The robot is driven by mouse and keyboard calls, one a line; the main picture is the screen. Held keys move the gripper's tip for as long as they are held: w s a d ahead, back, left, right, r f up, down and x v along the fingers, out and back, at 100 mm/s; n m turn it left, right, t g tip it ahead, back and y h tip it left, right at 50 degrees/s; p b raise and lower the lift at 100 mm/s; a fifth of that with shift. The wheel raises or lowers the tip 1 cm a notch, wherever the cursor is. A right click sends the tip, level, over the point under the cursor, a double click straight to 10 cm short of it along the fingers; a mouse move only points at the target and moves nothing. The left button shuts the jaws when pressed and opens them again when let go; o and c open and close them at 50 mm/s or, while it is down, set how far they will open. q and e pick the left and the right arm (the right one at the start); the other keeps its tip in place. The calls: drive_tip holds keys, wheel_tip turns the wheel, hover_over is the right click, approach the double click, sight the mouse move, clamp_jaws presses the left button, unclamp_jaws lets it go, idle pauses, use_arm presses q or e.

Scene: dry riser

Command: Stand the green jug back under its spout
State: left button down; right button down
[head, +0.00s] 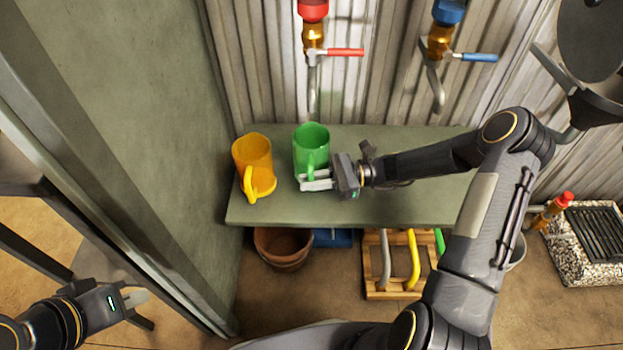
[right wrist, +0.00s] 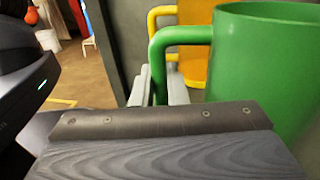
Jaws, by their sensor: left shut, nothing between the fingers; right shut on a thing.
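The green jug (head: 311,143) stands upright at the shelf, below the spout with the red lever (head: 345,52). I cannot tell whether its base touches the shelf. My right gripper (head: 318,181) is shut on the jug's handle, which faces the front. In the right wrist view the green jug (right wrist: 265,70) fills the right side, its handle (right wrist: 160,60) between the fingers. My left gripper (head: 135,298) is shut and empty at the lower left, far from the shelf.
A yellow jug (head: 252,165) stands left of the green one on the green-grey shelf (head: 430,205). A spout with a blue lever (head: 479,57) hangs to the right. Below are a clay pot (head: 283,248) and a wooden rack (head: 395,290). The shelf's right part is clear beneath my arm.

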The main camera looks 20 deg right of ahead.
drive_tip(key=shift+f, duration=0.1)
drive_tip(key=c, duration=1.4)
unclamp_jaws()
drive_tip(key=shift+o, duration=0.2)
drive_tip(key=d, duration=0.2)
drive_tip(key=d+p, duration=0.1)
drive_tip(key=d, duration=0.4)
drive_tip(key=shift+s+d+p, duration=0.35)
drive_tip(key=shift+d, duration=0.05)
